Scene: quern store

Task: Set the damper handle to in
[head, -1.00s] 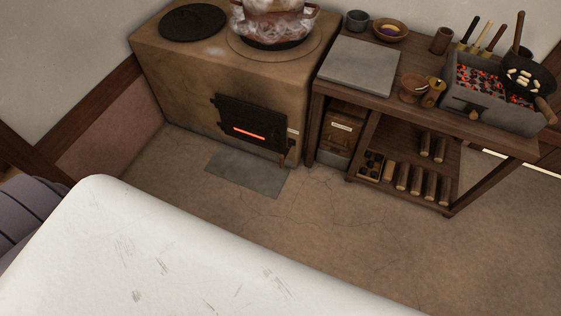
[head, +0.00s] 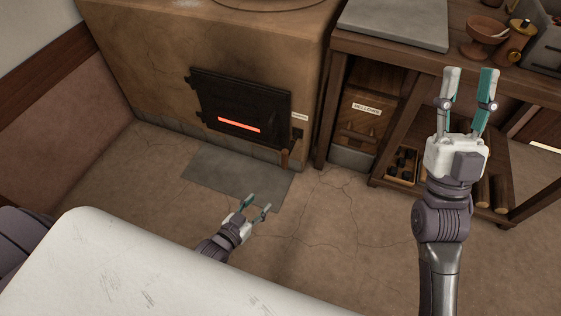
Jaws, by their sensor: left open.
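The damper handle (head: 285,159) looks like a short wooden grip low on the stove front, just right of the dark fire door (head: 240,107). A small pale label (head: 299,117) sits above it, too small to read. I cannot tell how far in or out the handle is. My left gripper (head: 258,204) is open and empty, below and left of the handle in the picture and apart from it. My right gripper (head: 471,72) is open and empty, raised in front of the wooden bench at the right, well away from the handle.
The clay stove (head: 150,75) has a glowing slot in its door. A grey floor slab (head: 235,178) lies before it. The wooden bench (head: 400,55) stands close on the right, with a labelled bellows box (head: 372,105) beneath. The cracked floor (head: 330,225) between is clear.

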